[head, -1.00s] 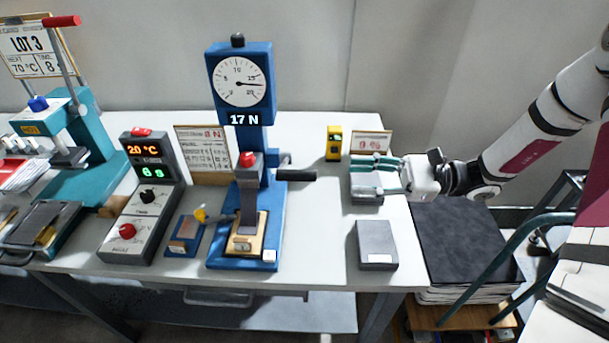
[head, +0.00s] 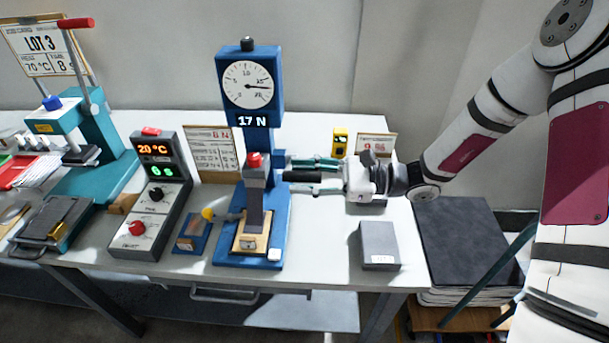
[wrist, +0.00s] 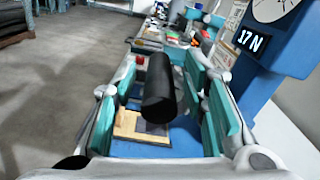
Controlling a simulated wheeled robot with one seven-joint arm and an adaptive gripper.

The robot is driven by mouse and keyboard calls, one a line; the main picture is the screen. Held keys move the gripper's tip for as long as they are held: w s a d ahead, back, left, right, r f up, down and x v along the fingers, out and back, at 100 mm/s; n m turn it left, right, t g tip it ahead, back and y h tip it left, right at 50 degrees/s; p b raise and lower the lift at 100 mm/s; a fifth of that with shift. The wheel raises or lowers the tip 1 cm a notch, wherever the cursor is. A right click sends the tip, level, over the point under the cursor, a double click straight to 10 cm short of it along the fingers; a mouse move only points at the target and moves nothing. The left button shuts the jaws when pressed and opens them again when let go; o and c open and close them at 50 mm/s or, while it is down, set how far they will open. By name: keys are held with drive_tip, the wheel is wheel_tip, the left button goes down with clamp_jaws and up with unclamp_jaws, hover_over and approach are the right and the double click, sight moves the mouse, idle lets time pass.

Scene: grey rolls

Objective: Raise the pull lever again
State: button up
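The pull lever has a black grip (head: 302,176) that points right from the side of the blue force tester (head: 249,95). The tester's display reads 17 N. My gripper (head: 291,176) has its teal fingers on either side of the lever grip. In the wrist view the black grip (wrist: 159,85) lies between the two fingers, with gaps on both sides, so the gripper is open and around it without a visible squeeze. The lever's joint to the tester is partly hidden.
A grey box (head: 379,244) stands at the table's right front. A yellow device (head: 340,141) and a small card (head: 376,145) are behind my gripper. A control box (head: 155,200) and a small blue block with a yellow knob (head: 193,231) stand left of the tester.

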drive_tip(key=shift+c, duration=0.6)
clamp_jaws()
drive_tip(key=shift+r, duration=0.15)
drive_tip(key=shift+w+r+m, duration=0.3)
drive_tip(key=shift+w+r, duration=0.1)
drive_tip(key=shift+r, duration=0.1)
drive_tip(key=w+r+m+b, duration=0.2)
drive_tip(key=w+r+m, duration=0.2)
drive_tip(key=w, duration=0.6)
drive_tip(key=w+r+m+b, duration=0.2)
drive_tip(key=w+r+m, duration=0.2)
drive_tip(key=w+m, duration=0.3)
drive_tip(key=shift+w+d+m, duration=0.4)
drive_tip(key=shift+w+d, duration=0.05)
drive_tip(key=shift+w, duration=1.1)
drive_tip(key=shift+w+r, duration=0.1)
drive_tip(key=shift+r, duration=0.05)
